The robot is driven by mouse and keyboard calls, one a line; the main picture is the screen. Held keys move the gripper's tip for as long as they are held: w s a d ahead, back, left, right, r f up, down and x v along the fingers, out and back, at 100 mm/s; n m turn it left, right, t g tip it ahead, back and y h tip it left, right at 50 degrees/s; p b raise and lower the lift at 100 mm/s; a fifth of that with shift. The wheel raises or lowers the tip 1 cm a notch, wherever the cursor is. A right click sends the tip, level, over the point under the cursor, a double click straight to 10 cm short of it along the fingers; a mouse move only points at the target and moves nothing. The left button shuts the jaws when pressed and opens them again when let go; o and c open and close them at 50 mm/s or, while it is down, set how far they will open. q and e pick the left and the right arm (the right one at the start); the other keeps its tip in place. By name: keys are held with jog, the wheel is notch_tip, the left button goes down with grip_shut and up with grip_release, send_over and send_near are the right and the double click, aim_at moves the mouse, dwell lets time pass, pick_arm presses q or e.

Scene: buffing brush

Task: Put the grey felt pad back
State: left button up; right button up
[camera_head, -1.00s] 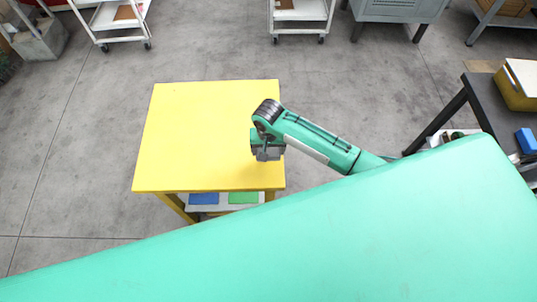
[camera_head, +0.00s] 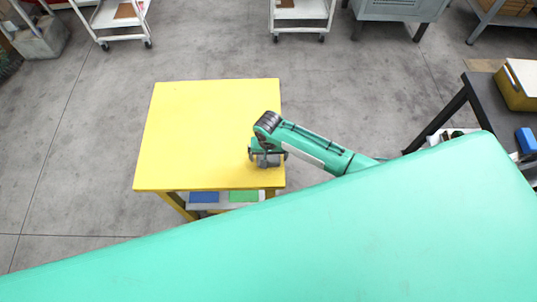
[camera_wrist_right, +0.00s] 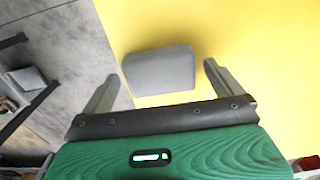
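The grey felt pad (camera_wrist_right: 158,70) is a small rounded grey block in the right wrist view. It sits at the edge of the yellow table top (camera_wrist_right: 245,40), and I cannot tell for sure whether it rests on it. My right gripper (camera_wrist_right: 162,72) is open, with one finger on each side of the pad and a visible gap at both sides. In the head view my right gripper (camera_head: 268,157) is over the right part of the yellow table (camera_head: 205,130), with the pad (camera_head: 268,161) mostly hidden at its fingers. My left gripper is not in view.
The rest of the yellow table top is bare. A blue piece (camera_head: 204,197) and a green piece (camera_head: 243,196) lie on its lower shelf. A dark table (camera_head: 500,105) with a yellow box (camera_head: 518,92) and a blue block (camera_head: 526,140) stands at the right.

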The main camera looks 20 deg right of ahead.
aim_at(268, 158)
notch_tip(268, 158, up, 12)
jog(key=b, duration=0.1)
jog(key=shift+r, duration=0.2)
dwell(0.5)
jog(key=shift+s, duration=0.1)
dwell(0.3)
